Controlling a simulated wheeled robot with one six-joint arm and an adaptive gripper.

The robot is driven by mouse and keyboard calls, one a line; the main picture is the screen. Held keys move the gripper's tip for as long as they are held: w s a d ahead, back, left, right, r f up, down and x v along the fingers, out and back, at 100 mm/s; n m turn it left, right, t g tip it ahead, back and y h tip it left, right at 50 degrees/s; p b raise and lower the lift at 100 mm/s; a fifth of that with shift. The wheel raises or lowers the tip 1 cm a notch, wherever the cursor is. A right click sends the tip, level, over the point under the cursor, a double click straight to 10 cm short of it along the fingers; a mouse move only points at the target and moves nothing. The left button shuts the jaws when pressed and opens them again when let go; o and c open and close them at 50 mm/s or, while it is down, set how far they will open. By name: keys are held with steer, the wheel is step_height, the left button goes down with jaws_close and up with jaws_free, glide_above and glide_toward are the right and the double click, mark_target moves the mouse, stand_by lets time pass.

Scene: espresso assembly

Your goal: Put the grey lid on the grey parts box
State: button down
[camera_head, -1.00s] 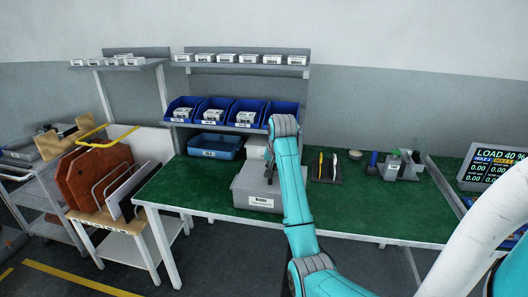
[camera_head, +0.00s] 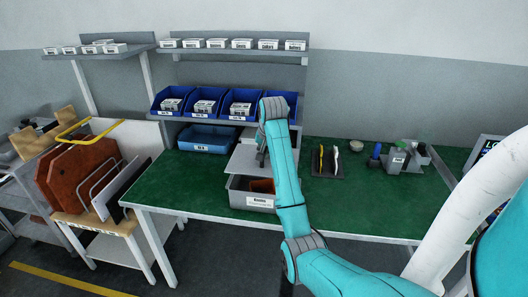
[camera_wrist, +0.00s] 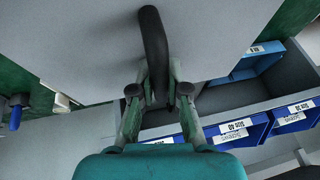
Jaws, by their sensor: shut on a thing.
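The grey parts box (camera_head: 238,198) stands on the green bench top near its front edge, with a white label on its front. Its top is open, and something reddish-brown (camera_head: 262,186) shows inside. The flat grey lid (camera_head: 243,161) is above and behind the box opening, apart from the box's front rim. My gripper (camera_head: 262,158) is shut on the lid's dark handle. In the wrist view, the fingers (camera_wrist: 159,92) close around the dark curved handle (camera_wrist: 152,38), and the lid (camera_wrist: 80,45) fills the upper picture. My arm hides the right part of the box and lid.
A blue tray (camera_head: 207,140) is behind and left of the lid. Blue bins (camera_head: 204,103) line a shelf behind. A black tool holder (camera_head: 327,164) and a grey stand (camera_head: 397,160) are to the right. The green bench (camera_head: 170,185) left of the box is clear.

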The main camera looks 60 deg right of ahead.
mark_target(266, 162)
step_height(266, 162, down, 6)
stand_by(0.7)
steer(key=shift+f, duration=0.85)
stand_by(2.6)
steer(key=c, duration=0.8)
jaws_free()
steer(key=shift+o, duration=0.2)
steer(key=shift+r, duration=0.1)
steer(key=shift+v, duration=3.4)
